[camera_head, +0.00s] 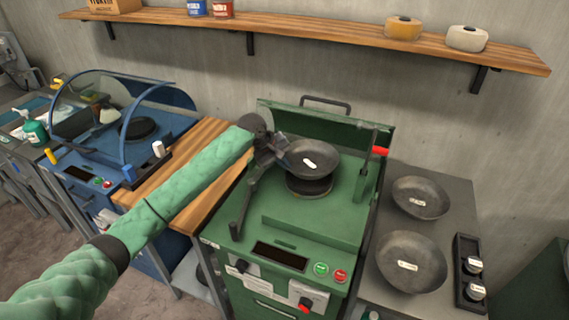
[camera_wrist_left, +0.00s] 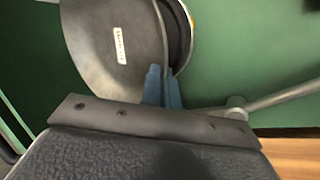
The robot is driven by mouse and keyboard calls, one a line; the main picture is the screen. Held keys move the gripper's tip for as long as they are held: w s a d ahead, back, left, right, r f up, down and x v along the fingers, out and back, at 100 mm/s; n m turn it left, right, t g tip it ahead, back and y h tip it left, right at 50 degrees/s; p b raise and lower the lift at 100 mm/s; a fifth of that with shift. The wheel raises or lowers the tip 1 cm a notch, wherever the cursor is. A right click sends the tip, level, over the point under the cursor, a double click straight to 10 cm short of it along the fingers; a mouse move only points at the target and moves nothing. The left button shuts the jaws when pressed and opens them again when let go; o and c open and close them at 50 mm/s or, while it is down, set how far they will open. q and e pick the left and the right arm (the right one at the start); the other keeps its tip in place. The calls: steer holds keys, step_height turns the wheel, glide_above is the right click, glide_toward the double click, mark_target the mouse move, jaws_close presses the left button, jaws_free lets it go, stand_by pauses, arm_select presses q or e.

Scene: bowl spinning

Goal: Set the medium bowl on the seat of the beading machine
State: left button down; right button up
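A dark grey bowl (camera_head: 312,163) with a white label is over the round dark seat (camera_head: 309,187) of the green beading machine (camera_head: 320,215). It looks slightly tilted, and I cannot tell whether it touches the seat. The label is too small to read. My left gripper (camera_head: 284,155) is at the bowl's left edge. In the left wrist view, the blue fingertips (camera_wrist_left: 163,86) are close together on either side of the rim of the bowl (camera_wrist_left: 105,35). Part of the seat (camera_wrist_left: 181,30) shows beside the rim. My right gripper is not in view.
Two more labelled bowls, a smaller one (camera_head: 420,192) and a larger one (camera_head: 409,262), stand on the grey table at right, beside a dark holder (camera_head: 469,275). The machine's red-tipped lever (camera_head: 380,151) stands right of the seat. A blue machine (camera_head: 125,145) is at left.

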arm_select(q)
steer(key=shift+f, duration=2.1)
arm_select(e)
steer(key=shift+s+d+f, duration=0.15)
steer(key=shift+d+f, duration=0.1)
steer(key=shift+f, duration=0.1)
arm_select(q)
steer(key=shift+p, duration=0.3)
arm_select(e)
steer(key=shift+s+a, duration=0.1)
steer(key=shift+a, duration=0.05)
arm_select(q)
steer(key=shift+p, duration=0.5)
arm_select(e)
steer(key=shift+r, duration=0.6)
arm_select(q)
steer(key=c, duration=1.6)
jaws_free()
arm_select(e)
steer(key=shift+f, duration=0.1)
